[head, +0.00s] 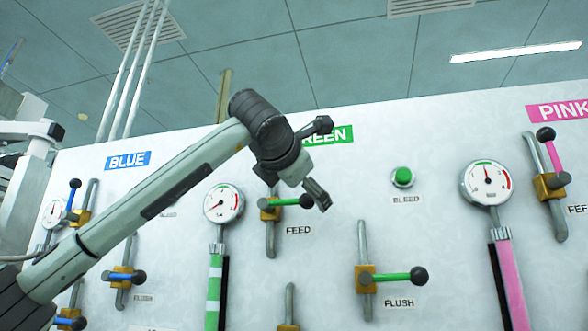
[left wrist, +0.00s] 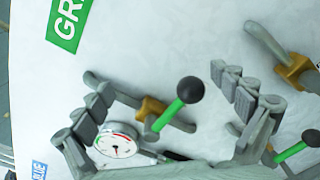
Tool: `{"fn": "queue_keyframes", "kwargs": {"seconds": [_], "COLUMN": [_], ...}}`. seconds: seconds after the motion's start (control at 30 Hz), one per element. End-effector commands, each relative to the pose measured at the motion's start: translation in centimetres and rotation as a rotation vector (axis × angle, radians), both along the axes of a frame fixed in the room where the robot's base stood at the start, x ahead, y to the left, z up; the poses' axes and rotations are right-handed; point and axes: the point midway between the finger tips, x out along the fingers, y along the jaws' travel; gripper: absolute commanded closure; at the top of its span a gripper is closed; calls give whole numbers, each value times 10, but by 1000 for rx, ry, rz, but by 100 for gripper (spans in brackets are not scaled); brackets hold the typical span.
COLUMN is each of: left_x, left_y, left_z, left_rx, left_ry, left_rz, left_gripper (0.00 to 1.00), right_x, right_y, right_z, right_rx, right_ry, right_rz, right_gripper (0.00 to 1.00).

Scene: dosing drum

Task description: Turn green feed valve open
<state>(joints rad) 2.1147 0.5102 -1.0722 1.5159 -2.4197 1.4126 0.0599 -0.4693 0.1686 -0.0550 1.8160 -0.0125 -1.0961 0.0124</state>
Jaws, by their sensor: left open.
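The green feed valve (head: 292,202) sits on the white panel above the FEED label. It has a brass body on a vertical grey pipe, and its green lever points right, crosswise to the pipe, ending in a black knob. In the left wrist view the green lever (left wrist: 168,115) and black knob show between the fingers. My left gripper (head: 319,160) is open and empty in front of the panel; one finger is above the lever and the other overlaps its knob end in the head view. I cannot tell whether it touches. My right gripper is not in view.
A green flush valve (head: 392,277) is lower right, with a green bleed button (head: 402,177) above it. A round gauge (head: 223,203) is left of the feed valve. Blue valves (head: 72,202) stand left and a pink feed valve (head: 552,160) right.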

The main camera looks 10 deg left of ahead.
Motion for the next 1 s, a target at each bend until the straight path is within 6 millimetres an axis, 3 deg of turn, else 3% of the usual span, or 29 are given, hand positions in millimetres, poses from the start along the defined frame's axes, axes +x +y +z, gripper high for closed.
{"fn": "queue_keyframes", "kwargs": {"seconds": [1.0], "left_x": [0], "left_y": [32], "left_z": [40], "left_rx": [-3], "left_ry": [0], "left_rz": [13], "left_gripper": [3], "right_x": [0], "right_y": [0], "right_z": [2], "right_rx": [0], "right_ry": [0], "right_rz": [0], "right_gripper": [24]}}
